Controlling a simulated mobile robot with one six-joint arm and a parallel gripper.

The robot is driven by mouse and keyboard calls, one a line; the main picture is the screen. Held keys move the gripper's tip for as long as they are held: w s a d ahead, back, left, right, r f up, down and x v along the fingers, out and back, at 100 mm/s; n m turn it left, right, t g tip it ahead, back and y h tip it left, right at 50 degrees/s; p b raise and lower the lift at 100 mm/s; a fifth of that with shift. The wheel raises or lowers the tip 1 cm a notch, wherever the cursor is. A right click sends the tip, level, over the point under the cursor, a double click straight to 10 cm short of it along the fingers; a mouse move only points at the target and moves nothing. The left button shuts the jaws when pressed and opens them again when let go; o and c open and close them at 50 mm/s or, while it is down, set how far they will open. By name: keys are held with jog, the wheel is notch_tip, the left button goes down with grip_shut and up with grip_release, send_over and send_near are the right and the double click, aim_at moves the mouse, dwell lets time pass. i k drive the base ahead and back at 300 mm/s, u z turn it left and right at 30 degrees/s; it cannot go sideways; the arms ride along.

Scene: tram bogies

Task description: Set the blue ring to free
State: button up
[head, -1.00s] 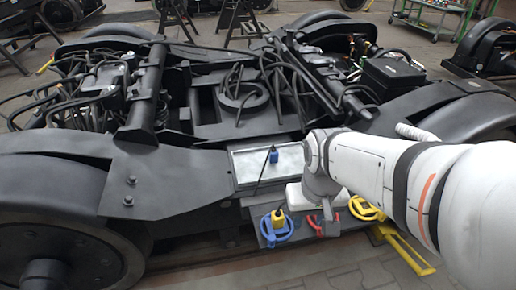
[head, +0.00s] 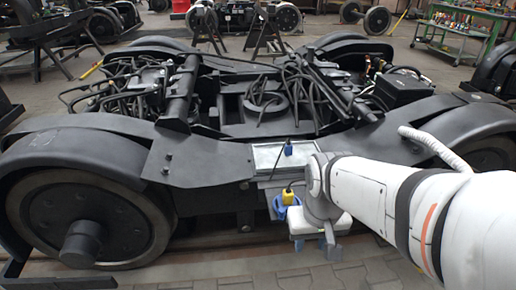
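The blue ring (head: 279,208) shows in the head view at the front side of the bogie, left of my wrist. Only part of it is visible; a yellow block (head: 289,196) with a dark cable sits at it, and my arm hides part of its right side. Its exact setting cannot be read. My gripper (head: 322,245) points down, just right of and in front of the blue ring, with a visible gap in the picture. Its pale body shows, but its fingertips are small and unclear, so I cannot tell whether it is open.
A small blue block (head: 288,149) with a cable stands on a light metal plate (head: 268,158) just behind. The black bogie frame (head: 205,160) and a large wheel (head: 85,215) fill the left. Paved floor (head: 290,277) lies clear in front. A green trolley (head: 462,35) stands far right.

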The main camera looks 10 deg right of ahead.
aim_at(282, 212)
jog(key=i, duration=0.5)
jog(key=z, duration=0.75)
jog(key=k, duration=1.4)
jog(key=u, duration=0.7)
jog(key=i, duration=1)
jog(key=u, duration=0.05)
